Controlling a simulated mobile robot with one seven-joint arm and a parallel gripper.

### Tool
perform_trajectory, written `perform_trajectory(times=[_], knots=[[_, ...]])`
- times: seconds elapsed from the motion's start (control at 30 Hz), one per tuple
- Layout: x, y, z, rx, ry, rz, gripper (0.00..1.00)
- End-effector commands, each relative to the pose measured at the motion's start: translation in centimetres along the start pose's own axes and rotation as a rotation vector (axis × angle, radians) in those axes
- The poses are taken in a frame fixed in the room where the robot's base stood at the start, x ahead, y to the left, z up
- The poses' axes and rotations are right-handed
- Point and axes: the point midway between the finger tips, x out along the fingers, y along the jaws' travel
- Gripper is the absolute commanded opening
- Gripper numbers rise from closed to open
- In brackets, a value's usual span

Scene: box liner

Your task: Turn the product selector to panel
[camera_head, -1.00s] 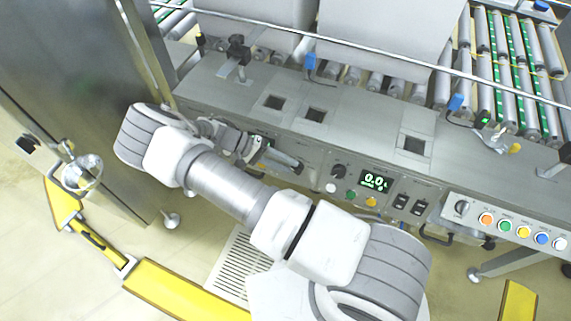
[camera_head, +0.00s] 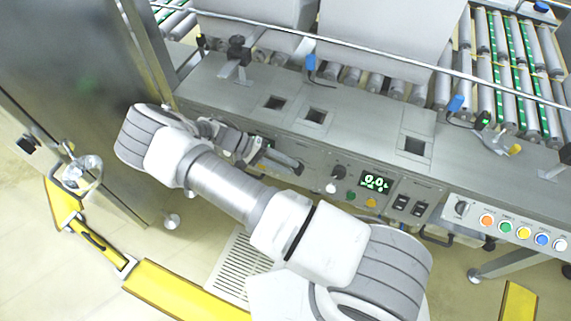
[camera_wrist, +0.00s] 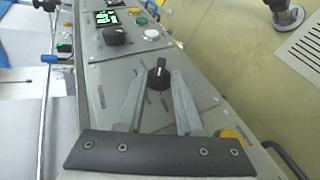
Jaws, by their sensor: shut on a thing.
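The product selector is a black knob (camera_wrist: 158,74) with a pale pointer line, on a grey panel face in the wrist view. The line points toward the top of the wrist picture. The printed labels around it are too small to read. My gripper (camera_wrist: 159,82) has one finger on each side of the knob and is shut on it. In the head view my gripper (camera_head: 268,155) is at the front panel, left of the display, and the selector is hidden behind my arm.
A second black knob (camera_wrist: 114,36) and a white button (camera_wrist: 151,34) sit close by on the panel. A lit green display (camera_head: 375,182) and black switches (camera_head: 401,202) are to the right. A box with coloured buttons (camera_head: 505,224) stands farther right. Yellow floor barriers (camera_head: 180,291) lie in front.

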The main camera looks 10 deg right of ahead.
Motion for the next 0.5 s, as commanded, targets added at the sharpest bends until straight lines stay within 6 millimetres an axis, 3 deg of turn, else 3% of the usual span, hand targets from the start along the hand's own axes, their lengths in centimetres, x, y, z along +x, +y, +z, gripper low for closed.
perform_trajectory(times=[0.07,0.1,0.13,0.5], knots=[[0.8,-0.1,0.4,-0.001,-0.018,0.007,0.00],[0.8,-0.1,0.4,-0.001,-0.019,0.007,0.38],[0.8,-0.1,0.4,-0.001,-0.018,0.007,0.43],[-0.3,0.0,0.1,-0.001,-0.006,0.002,0.45]])
